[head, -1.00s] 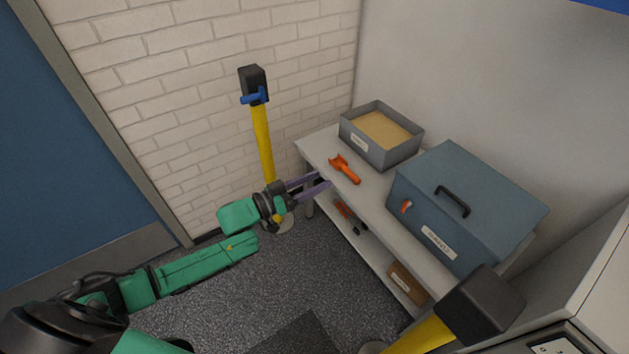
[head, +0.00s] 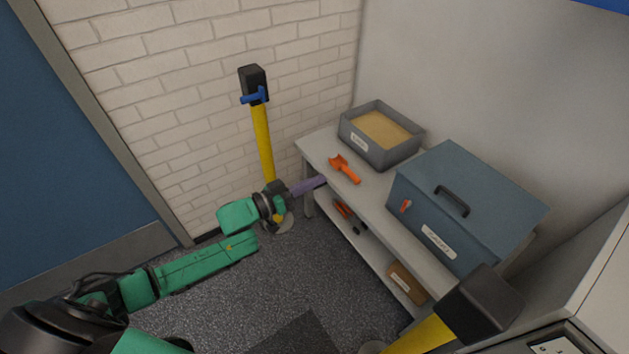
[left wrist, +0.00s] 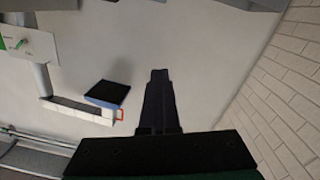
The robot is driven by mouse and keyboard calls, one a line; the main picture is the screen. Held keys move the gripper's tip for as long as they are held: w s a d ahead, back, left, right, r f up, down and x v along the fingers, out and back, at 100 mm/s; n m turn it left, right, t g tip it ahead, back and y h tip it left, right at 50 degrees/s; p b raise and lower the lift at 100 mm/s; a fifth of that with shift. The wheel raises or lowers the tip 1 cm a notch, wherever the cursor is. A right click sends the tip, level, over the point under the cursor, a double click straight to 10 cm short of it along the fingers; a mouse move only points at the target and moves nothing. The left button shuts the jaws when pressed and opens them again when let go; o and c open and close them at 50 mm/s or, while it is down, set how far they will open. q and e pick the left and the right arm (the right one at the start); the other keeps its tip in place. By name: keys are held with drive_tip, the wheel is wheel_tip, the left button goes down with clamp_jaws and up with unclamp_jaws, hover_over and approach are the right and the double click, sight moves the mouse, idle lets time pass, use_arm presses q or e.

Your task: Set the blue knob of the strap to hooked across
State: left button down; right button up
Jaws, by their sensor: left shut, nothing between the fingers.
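The blue knob (head: 254,96) sits on the black head (head: 253,79) of a yellow post (head: 263,145) that stands by the brick wall. A second yellow post with a black head (head: 482,303) stands at the lower right; no strap is seen stretched between the two. My left gripper (head: 322,180) is shut and empty, its purple fingers together, below and to the right of the knob, by the shelf's left end. In the left wrist view its dark fingers (left wrist: 159,95) show as one closed shape. My right gripper is not in view.
A shelf table (head: 318,147) holds a sand-filled grey bin (head: 380,153), an orange scoop (head: 344,169) and a blue-grey box (head: 470,200) with a black handle. Red-handled tools (head: 344,210) and a brown box (head: 407,282) lie on its lower shelf. Floor at centre is clear.

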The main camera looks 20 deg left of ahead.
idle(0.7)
use_arm(q)
drive_tip(key=c, duration=0.6)
unclamp_jaws()
drive_tip(key=shift+o, duration=0.2)
drive_tip(key=v, duration=1.4)
drive_tip(key=shift+s+a, duration=0.25)
